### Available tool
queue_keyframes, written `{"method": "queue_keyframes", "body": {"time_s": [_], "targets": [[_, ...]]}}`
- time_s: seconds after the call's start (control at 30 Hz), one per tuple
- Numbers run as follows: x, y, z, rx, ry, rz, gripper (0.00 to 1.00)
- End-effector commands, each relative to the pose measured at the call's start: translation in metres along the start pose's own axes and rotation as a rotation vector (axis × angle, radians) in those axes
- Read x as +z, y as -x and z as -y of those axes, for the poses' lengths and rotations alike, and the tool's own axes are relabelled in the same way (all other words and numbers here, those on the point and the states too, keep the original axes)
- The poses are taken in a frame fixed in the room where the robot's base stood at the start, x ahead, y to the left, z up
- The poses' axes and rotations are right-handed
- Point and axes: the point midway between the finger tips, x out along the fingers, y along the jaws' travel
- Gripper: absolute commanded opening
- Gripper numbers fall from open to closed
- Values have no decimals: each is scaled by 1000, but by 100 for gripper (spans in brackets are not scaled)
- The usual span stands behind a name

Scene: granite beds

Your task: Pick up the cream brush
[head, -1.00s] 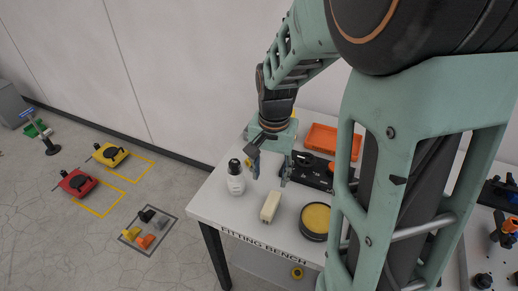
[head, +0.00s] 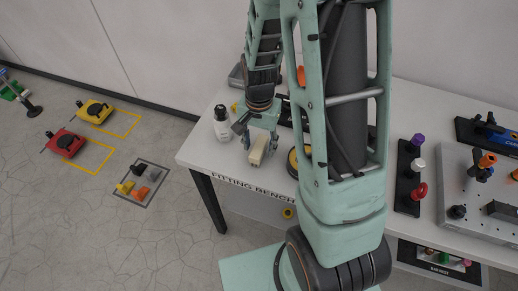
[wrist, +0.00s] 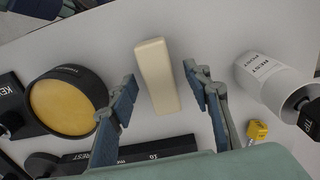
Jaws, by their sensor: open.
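The cream brush (wrist: 157,76) is a small pale block lying on the white fitting bench (head: 203,157). In the wrist view it lies between the two fingers of my gripper (wrist: 162,85), with a gap on each side. My gripper is open and empty. In the head view my gripper (head: 260,146) is down at the cream brush (head: 257,151), close to the bench's front edge, and its fingers partly cover the brush. I cannot tell the exact height of the fingertips over the bench.
A white bottle with a black cap (wrist: 275,83) stands right of the brush in the wrist view. A round dark tin with a yellow top (wrist: 66,106) is to the left. A black marked block (wrist: 145,151) and a small yellow item (wrist: 257,130) lie near the gripper.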

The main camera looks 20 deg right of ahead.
Motion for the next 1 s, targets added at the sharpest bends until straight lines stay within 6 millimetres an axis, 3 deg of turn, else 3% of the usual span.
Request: {"method": "queue_keyframes", "body": {"time_s": [0.37, 0.77, 1.0], "targets": [[0, -10, 0, 0, 1, 0, 45], [0, -10, 0, 0, 1, -1, 2], [0, -9, 0, -1, 1, -1, 0]]}}
